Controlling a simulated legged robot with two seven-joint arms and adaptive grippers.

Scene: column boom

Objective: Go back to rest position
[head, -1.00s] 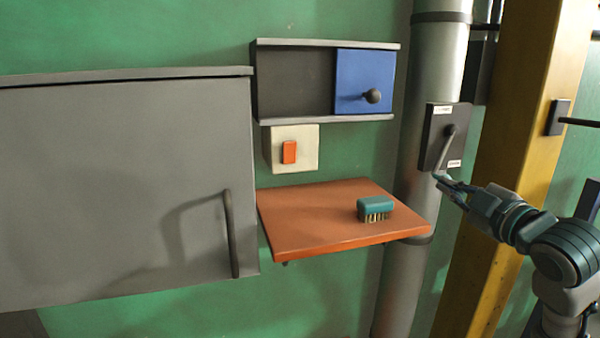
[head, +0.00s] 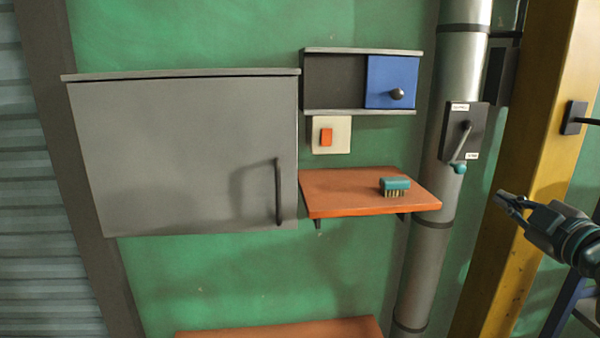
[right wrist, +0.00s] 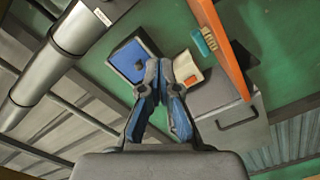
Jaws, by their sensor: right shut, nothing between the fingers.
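My right gripper (head: 508,203) comes in from the right edge of the head view. It is shut and empty, apart from the lever box (head: 478,128), below and to its right. The dark box sits on the grey pipe and has a lever (head: 461,143) pointing down and slightly left, with a teal knob near its lower end. In the right wrist view the gripper's fingers (right wrist: 160,68) are together, with nothing between them. My left gripper is not in view.
A grey cabinet (head: 180,150) is at left. A shelf unit with a blue sliding door (head: 385,78) hangs above an orange switch (head: 326,137). A teal brush (head: 395,184) lies on an orange shelf (head: 340,196). A yellow post (head: 520,165) stands behind my right gripper.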

